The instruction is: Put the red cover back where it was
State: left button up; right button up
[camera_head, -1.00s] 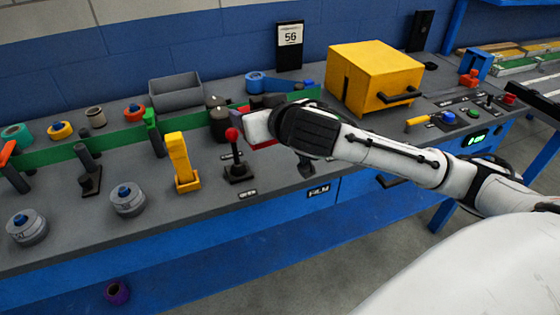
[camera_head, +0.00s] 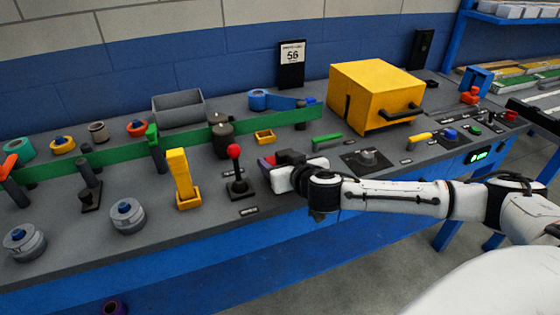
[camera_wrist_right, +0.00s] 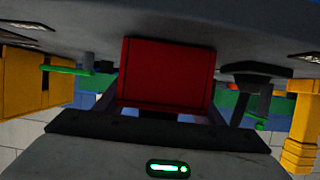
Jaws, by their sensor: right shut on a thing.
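The red cover (camera_wrist_right: 168,72) is a plain red block-like piece that fills the middle of the right wrist view. My right gripper (camera_wrist_right: 165,108) is shut on it, with a finger at each side. In the head view, my right gripper (camera_head: 279,166) is low over the front part of the panel, just right of the red-ball joystick (camera_head: 236,170). Only a small bit of red shows there; the gripper hides the rest. I cannot tell whether the cover touches the panel. My left gripper is not in view.
A small yellow-rimmed square (camera_head: 265,136) lies behind the gripper. A green handle (camera_head: 327,138) and a grey knob (camera_head: 368,156) are to the right. A yellow lever (camera_head: 181,178) stands left of the joystick. A big yellow box (camera_head: 376,92) stands behind, right.

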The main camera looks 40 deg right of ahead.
jog(key=shift+f, duration=0.2)
jog(key=o, duration=1.1)
jog(key=shift+r, duration=0.15)
jog(key=shift+r, duration=0.2)
jog(key=v, duration=1.2)
jog(key=shift+f, duration=0.15)
